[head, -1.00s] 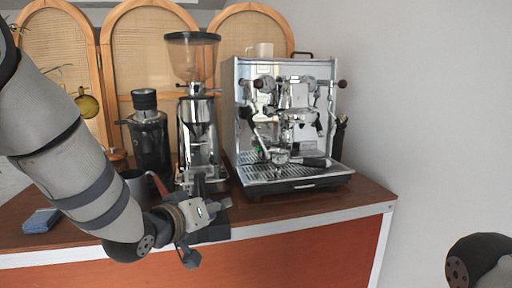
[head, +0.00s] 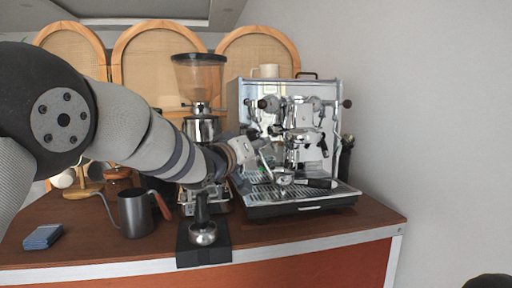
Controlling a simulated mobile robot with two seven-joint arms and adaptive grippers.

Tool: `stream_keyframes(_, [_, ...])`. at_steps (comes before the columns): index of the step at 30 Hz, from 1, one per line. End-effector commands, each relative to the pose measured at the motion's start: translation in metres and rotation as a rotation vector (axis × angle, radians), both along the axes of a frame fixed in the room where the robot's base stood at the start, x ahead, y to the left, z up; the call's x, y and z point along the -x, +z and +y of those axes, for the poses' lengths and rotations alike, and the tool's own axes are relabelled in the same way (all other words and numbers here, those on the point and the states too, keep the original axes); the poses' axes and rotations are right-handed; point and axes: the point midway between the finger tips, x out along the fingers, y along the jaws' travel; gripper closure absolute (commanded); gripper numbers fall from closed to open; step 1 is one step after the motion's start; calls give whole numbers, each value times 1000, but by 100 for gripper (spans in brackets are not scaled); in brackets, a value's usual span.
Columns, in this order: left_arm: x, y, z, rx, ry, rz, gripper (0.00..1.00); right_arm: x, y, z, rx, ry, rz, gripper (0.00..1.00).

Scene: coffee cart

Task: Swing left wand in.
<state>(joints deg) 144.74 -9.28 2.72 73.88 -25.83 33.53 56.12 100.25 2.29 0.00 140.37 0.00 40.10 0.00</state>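The chrome espresso machine (head: 310,202) stands on the right part of the cart top. My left arm reaches across from the left, and my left gripper (head: 258,157) is at the machine's left front, above the left end of the drip tray. The left wand is largely hidden behind or beside the gripper, so I cannot tell whether they touch. The gripper's fingers are small and partly hidden, and their opening is unclear. On the machine's right front, a wand with a black grip (head: 323,146) hangs down. My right gripper is out of view.
A grinder (head: 198,75) with a clear hopper stands left of the machine, partly behind my arm. A tamper (head: 203,235) stands on a black mat (head: 205,258) in front. A grey kettle (head: 135,214) and a blue cloth (head: 43,237) are at left. The front right counter is clear.

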Motion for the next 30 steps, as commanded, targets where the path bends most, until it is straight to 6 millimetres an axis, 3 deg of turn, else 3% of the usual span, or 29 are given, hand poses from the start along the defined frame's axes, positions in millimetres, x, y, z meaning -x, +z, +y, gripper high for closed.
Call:
stream_keyframes(5, [1,4,0,0,0,-5,69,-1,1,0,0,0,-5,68])
stream_keyframes(9, [1,4,0,-1,0,-5,98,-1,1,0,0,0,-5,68])
stream_keyframes(10, [1,4,0,-1,0,-5,100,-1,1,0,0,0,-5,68])
stream_keyframes(20, [1,2,0,-9,-2,-18,100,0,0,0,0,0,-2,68])
stream_keyframes(30, [-11,-24,3,-64,-2,-188,100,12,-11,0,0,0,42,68])
